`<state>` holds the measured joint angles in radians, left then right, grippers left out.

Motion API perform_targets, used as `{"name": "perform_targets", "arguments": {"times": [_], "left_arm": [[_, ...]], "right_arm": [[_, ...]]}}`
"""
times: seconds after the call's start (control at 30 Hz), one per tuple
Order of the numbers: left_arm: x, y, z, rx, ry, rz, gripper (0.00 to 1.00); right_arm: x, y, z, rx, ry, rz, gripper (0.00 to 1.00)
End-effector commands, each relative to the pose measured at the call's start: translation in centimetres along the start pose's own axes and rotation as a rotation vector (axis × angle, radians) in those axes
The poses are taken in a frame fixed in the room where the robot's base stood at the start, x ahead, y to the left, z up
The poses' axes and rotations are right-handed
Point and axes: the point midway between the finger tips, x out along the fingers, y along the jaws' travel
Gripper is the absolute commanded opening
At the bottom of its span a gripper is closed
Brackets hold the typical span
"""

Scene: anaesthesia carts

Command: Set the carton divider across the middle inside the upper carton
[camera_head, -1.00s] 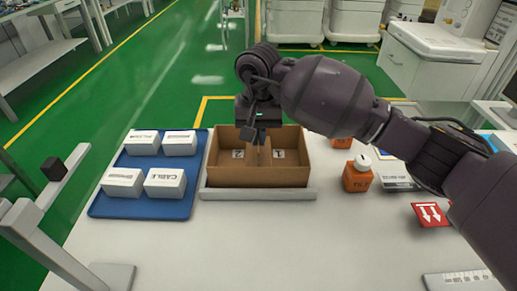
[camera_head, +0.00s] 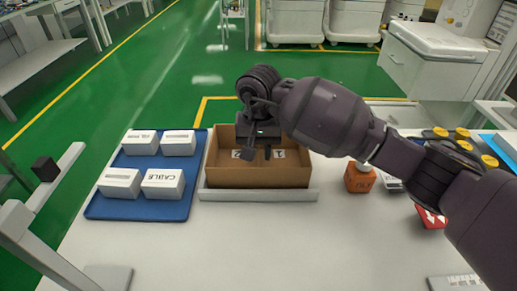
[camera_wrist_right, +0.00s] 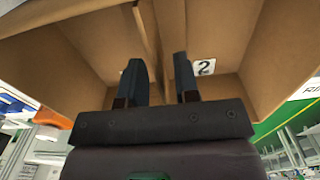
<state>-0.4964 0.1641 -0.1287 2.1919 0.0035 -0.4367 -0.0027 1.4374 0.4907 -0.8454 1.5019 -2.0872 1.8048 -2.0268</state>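The open brown carton (camera_head: 258,177) stands in the middle of the white table, with number labels 1 and 2 on its floor. My right gripper (camera_head: 258,153) reaches down over its middle. In the right wrist view the gripper's two fingers (camera_wrist_right: 160,82) are apart. The carton divider (camera_wrist_right: 148,35) stands as a thin brown panel inside the carton, between the labels, and runs down between the fingers with gaps visible beside it. In the head view the gripper hides most of the divider. Whether its lower edge is fully seated cannot be told. My left gripper is out of view.
A blue tray (camera_head: 139,208) with several white boxes is left of the carton. A light strip (camera_head: 258,196) runs along the carton's front.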

Motion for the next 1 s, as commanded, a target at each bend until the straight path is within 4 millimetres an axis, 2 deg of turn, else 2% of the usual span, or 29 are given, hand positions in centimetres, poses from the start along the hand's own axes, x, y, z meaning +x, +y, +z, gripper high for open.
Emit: {"name": "perform_targets", "arguments": {"times": [0.23, 0.37, 0.8, 1.0], "left_arm": [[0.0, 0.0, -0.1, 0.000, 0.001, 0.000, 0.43], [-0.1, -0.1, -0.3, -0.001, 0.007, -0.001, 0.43], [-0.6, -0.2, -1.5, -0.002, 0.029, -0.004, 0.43], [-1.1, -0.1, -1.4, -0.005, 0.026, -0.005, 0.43]], "right_arm": [[-0.1, 0.0, 0.0, 0.000, 0.000, -0.001, 0.29], [-1.0, 0.0, 0.0, 0.000, 0.004, -0.001, 0.29], [-9.1, 0.0, -0.1, 0.000, 0.008, 0.000, 0.29], [-11.5, 0.0, 0.0, 0.001, 0.004, 0.001, 0.29]]}}
